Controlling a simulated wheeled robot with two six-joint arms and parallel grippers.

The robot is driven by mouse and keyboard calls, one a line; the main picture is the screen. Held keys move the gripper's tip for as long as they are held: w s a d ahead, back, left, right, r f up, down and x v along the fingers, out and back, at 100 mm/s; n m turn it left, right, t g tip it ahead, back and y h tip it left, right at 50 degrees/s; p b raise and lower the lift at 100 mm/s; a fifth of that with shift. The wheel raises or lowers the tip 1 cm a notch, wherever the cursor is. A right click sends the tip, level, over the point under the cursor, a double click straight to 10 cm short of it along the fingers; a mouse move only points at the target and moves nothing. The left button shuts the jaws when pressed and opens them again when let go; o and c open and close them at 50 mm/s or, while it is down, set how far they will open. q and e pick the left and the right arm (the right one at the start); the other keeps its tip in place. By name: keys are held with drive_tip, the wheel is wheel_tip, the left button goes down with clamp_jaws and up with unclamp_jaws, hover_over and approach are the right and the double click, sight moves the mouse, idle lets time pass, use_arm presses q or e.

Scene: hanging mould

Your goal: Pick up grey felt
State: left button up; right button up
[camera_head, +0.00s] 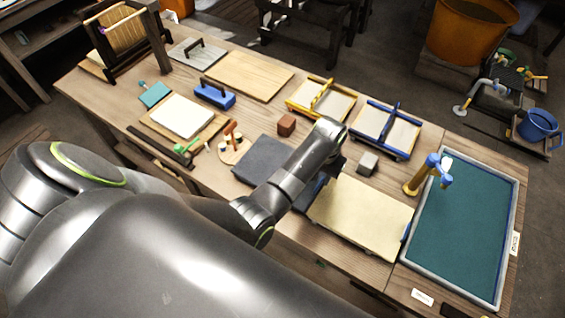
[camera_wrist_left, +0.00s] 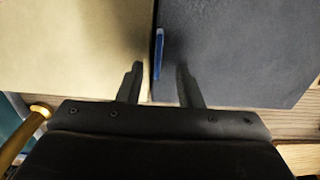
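The grey felt (camera_head: 264,161), a dark grey square sheet, lies flat on the wooden bench in the middle of the head view, partly covered by my left arm. In the left wrist view the grey felt (camera_wrist_left: 245,50) fills the upper right, beside a cream sheet (camera_wrist_left: 70,50). My left gripper (camera_wrist_left: 158,82) has its two fingers apart with nothing held between them. One finger shows over the cream sheet, the other over the grey felt's edge; contact cannot be told. In the head view its fingertips are hidden behind my arm. My right gripper is not in view.
A blue strip (camera_wrist_left: 159,52) stands at the seam between the two sheets. The cream sheet (camera_head: 362,215) lies right of my wrist. A grey-rimmed teal tray (camera_head: 465,230) is farther right.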

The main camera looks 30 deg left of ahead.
sight(319, 184)
use_arm(q)
drive_tip(key=shift+s+d+f, duration=0.1)
drive_tip(key=shift+s+f, duration=0.05)
drive_tip(key=shift+f, duration=0.85)
drive_tip(key=shift+s+d+f, duration=0.1)
drive_tip(key=shift+f, duration=0.85)
clamp_jaws()
